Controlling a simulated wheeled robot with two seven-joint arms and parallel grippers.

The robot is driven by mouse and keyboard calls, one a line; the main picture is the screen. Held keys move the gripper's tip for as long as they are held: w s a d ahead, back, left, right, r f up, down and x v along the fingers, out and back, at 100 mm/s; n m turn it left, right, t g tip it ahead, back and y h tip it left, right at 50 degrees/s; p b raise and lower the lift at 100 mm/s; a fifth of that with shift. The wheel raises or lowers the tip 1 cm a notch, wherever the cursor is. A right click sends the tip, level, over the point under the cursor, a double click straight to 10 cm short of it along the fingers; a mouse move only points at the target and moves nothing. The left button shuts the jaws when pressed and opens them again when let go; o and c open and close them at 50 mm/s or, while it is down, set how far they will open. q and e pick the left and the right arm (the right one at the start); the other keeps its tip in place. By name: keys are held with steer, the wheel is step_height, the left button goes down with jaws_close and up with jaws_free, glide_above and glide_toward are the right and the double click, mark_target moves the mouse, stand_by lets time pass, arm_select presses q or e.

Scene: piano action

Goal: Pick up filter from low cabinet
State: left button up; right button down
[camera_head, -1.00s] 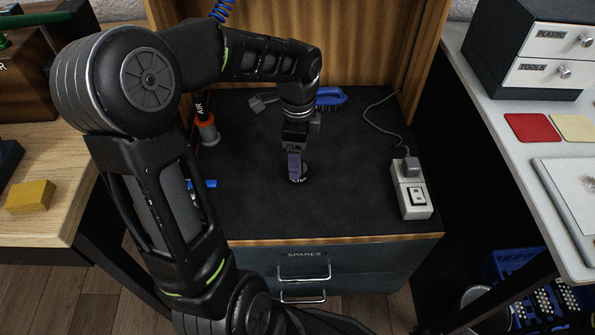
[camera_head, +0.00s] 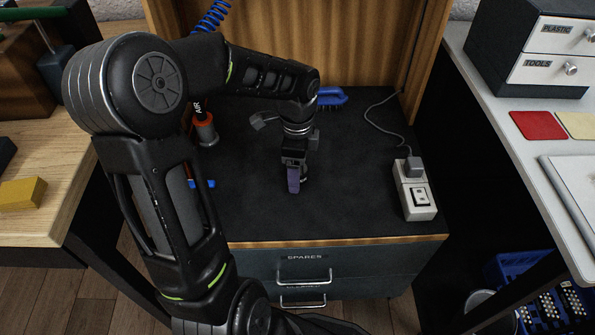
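The filter is a small dark round piece (camera_head: 303,172) on the black top of the low cabinet (camera_head: 345,205). It is mostly hidden behind my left gripper (camera_head: 293,189). The gripper points down at the filter, with a purple-grey finger in front of it. Only this near finger shows clearly, so I cannot tell whether the fingers touch the filter or are open or shut. My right gripper is not in view.
A white power socket block (camera_head: 414,190) with a plug and cord stands at the right of the cabinet top. A blue brush (camera_head: 331,97) lies at the back. A red-collared air tool (camera_head: 205,130) stands at the left. Workbenches flank both sides.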

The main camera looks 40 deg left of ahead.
arm_select(q)
steer(key=c, duration=1.4)
steer(key=shift+c, duration=0.2)
steer(key=shift+r, duration=0.1)
step_height(320, 180, up, 10)
steer(key=p, duration=0.3)
steer(key=shift+p, duration=0.4)
